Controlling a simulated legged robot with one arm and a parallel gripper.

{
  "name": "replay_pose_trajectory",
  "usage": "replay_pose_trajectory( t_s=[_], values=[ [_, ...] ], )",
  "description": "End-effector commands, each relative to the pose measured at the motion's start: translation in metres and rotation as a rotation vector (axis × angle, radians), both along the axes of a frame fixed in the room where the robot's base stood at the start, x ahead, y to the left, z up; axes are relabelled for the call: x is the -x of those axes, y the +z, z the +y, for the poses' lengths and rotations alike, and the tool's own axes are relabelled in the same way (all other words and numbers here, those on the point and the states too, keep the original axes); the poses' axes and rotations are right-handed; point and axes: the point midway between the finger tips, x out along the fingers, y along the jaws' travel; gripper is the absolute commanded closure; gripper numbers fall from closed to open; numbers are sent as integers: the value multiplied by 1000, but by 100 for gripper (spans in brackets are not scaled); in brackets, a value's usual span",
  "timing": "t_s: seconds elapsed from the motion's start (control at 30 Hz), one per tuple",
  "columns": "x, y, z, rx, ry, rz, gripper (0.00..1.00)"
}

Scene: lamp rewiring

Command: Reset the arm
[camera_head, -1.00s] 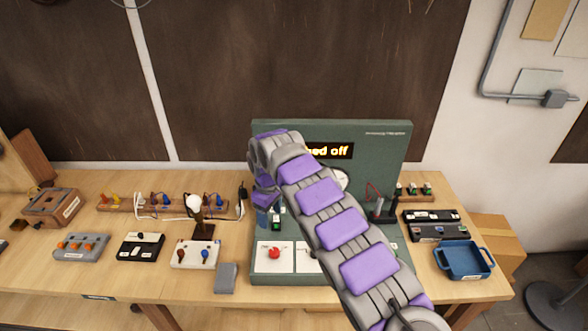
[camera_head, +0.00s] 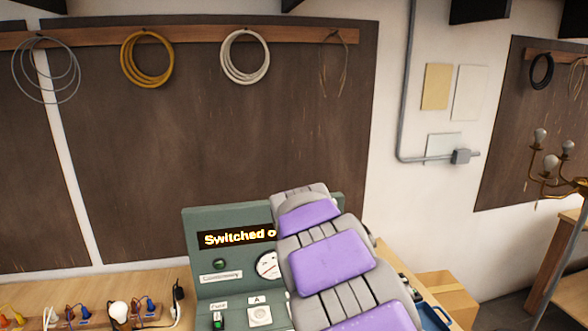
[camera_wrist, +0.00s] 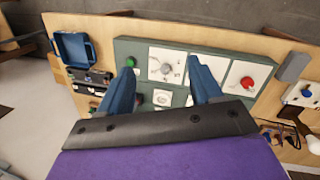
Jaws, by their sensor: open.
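My gripper (camera_wrist: 163,95) shows in the wrist view with its two blue fingers apart and nothing between them. It is over the green control panel (camera_wrist: 205,48), which has a red knob (camera_wrist: 247,83), a grey dial (camera_wrist: 167,66) and a green button (camera_wrist: 130,62). In the head view my purple and grey arm reaches up in front of the right part of the panel (camera_head: 196,245). My gripper is not visible in the head view. The panel's display (camera_head: 235,237) reads "Switched o…", its end hidden by my arm.
The blue tray (camera_wrist: 75,48) stands beside the panel on the wooden bench (camera_head: 85,287). A lamp bulb (camera_head: 118,311) and plugs (camera_head: 85,312) are at lower left. Coiled cables (camera_head: 146,59) hang on the wall. A brass lamp (camera_head: 556,178) stands at right, beyond a cardboard box (camera_head: 445,294).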

Motion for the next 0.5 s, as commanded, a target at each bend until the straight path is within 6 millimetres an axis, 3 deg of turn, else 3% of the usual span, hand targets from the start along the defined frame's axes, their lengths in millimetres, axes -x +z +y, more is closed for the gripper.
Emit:
replay_pose_trajectory(
  t_s=[0.2,0.5],
  values=[
    [70,6,-49,-20,-173,0,35],
    [177,-9,-85,-72,-357,22,35]
  ],
)
